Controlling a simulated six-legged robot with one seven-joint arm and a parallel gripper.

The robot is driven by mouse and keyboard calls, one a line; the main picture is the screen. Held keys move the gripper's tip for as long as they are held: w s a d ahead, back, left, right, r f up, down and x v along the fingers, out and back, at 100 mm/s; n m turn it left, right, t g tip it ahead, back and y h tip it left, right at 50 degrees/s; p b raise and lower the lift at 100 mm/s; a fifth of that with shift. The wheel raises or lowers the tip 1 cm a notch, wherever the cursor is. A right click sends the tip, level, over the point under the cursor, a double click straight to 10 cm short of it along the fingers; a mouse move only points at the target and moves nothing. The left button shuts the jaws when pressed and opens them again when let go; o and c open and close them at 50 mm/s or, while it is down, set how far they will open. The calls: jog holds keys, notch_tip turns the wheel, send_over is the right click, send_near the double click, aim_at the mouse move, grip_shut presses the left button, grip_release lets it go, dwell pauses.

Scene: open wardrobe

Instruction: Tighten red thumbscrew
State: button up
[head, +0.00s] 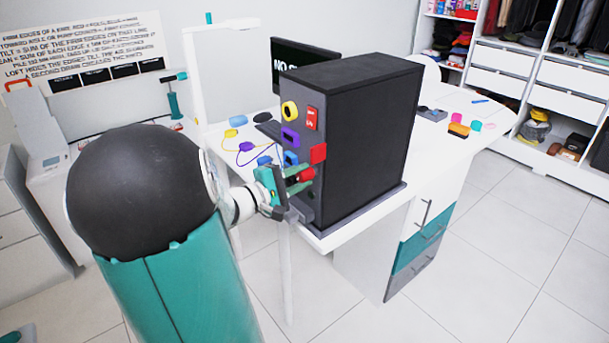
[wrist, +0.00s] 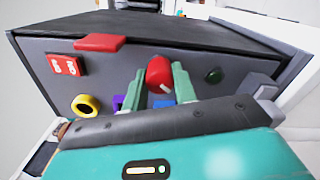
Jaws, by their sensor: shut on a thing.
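The red thumbscrew (wrist: 159,73) is a round red knob with a pale mark, on the front panel of a black case (head: 345,135). In the head view the red thumbscrew (head: 306,174) shows at the lower part of the panel, beside my fingers. My gripper (wrist: 166,80) has its two green fingers on either side of the knob and is shut on it. My gripper also shows in the head view (head: 296,182), at the panel from the left. The far side of the knob is hidden.
A red block (head: 318,153) juts from the panel just above the knob. The panel also bears a yellow ring (head: 289,111), a red switch (head: 312,118) and a purple part (head: 290,137). The case stands on a white desk (head: 425,165). Tiled floor lies clear at right.

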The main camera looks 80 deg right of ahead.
jog(key=m, duration=0.9)
jog(key=o, duration=1.1)
jog(key=shift+c, duration=0.3)
jog(key=n, duration=0.8)
jog(key=shift+n, duration=0.4)
jog(key=n, duration=0.3)
jog(key=shift+n, duration=0.3)
jog(key=n, duration=0.4)
jog(key=shift+n, duration=0.4)
